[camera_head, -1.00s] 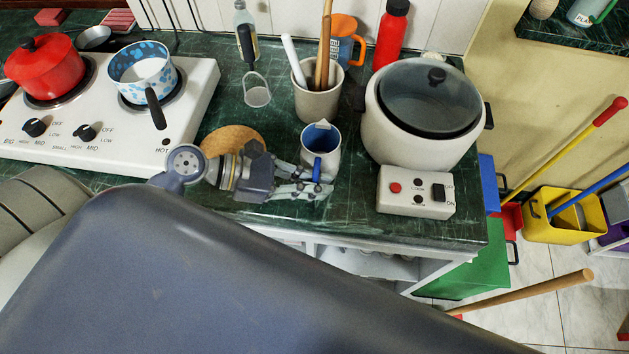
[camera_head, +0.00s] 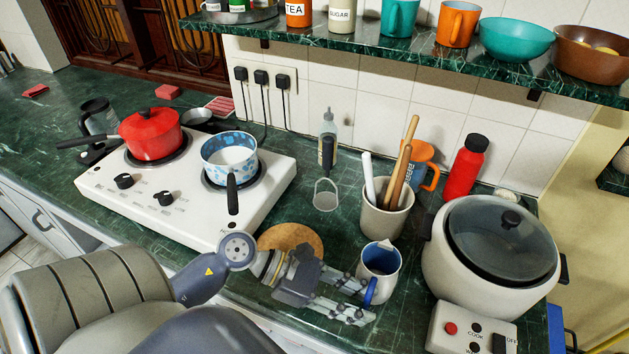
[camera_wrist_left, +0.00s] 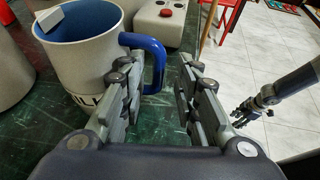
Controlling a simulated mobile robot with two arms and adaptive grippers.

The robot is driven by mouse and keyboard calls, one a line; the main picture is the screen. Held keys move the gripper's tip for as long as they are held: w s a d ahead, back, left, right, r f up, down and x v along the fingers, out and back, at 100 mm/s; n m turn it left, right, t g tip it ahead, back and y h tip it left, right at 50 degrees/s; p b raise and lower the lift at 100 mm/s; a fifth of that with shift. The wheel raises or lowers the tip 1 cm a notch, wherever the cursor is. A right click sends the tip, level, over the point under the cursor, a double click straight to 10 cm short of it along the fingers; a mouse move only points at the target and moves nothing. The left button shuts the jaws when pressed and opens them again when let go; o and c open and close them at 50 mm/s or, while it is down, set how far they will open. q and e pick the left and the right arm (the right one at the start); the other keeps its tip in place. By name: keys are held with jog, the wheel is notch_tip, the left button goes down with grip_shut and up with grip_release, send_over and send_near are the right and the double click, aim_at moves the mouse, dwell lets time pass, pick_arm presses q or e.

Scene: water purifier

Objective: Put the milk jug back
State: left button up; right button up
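The milk jug (camera_head: 380,271) is a white mug with a blue inside and a blue handle, upright on the green counter. A small white piece shows at its rim. In the left wrist view the jug (camera_wrist_left: 82,60) is at upper left, with part of its lettering visible. My left gripper (camera_head: 352,300) is beside the jug at its handle side. Its fingers are apart, with the blue handle showing between and just beyond them; I see no firm grip. My right gripper (camera_wrist_left: 252,108) shows small at the right of the left wrist view, over the floor, its fingers seemingly spread.
A rice cooker (camera_head: 440,245) stands right of the jug, its control box (camera_head: 470,325) in front. A utensil pot (camera_head: 387,218) stands behind the jug and a round wooden board (camera_head: 308,240) lies to the left. The stove (camera_head: 190,190) is farther left. A shelf (camera_head: 330,38) runs above.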

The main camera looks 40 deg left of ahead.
pick_arm(q)
jog(key=b+v, duration=0.1)
jog(key=v, duration=0.9)
jog(key=shift+s+a+r, duration=0.1)
